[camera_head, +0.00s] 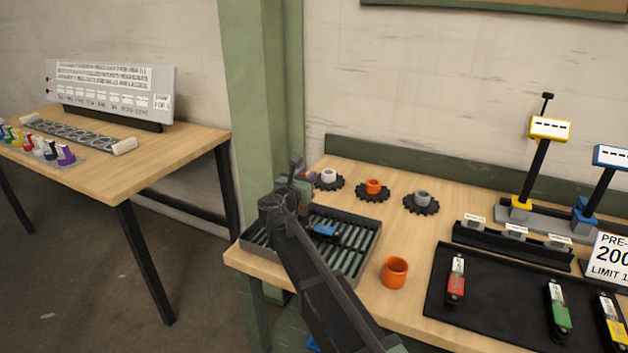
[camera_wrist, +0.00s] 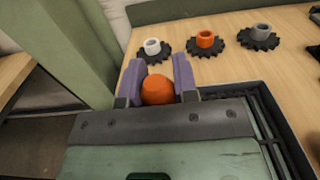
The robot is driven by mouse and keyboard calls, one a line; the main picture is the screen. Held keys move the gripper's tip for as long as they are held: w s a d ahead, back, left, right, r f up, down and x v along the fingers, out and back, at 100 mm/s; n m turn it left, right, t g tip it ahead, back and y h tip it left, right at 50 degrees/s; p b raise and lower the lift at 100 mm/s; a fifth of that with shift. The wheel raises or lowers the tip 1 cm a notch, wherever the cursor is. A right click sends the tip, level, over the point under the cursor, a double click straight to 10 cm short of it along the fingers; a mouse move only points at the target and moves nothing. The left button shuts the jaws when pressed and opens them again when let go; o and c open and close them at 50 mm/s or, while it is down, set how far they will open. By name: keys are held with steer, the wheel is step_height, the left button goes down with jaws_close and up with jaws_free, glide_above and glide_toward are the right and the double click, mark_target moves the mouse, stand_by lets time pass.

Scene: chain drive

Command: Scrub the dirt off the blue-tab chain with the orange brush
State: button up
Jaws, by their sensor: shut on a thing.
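The blue-tab chain shows in the head view as a blue tab (camera_head: 325,230) with dark links, lying in the slatted tray (camera_head: 368,250). Much of it is hidden behind my arm; dirt on it is too small to make out. My gripper (camera_head: 298,187) is above the tray's back left part, partly hidden by my own arm. In the wrist view its purple-padded jaws (camera_wrist: 158,80) are shut on a rounded orange thing, which looks like the end of the orange brush (camera_wrist: 158,91). The brush's bristles are hidden, so I cannot tell whether they touch anything.
An orange cup (camera_head: 395,272) stands right of the tray. Behind are three dark sprockets with white (camera_head: 329,178), orange (camera_head: 374,188) and grey (camera_head: 422,201) hubs. A black mat (camera_head: 510,306) with tagged chains lies to the right. A green post (camera_head: 255,90) rises close behind.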

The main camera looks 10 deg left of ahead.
steer(key=s+d, duration=0.3)
steer(key=d, duration=0.7)
steer(key=shift+s, duration=0.35)
stand_by(0.7)
step_height(320, 180, up, 6)
steer(key=p, duration=0.6)
step_height(320, 180, up, 3)
steer(key=p, duration=0.3)
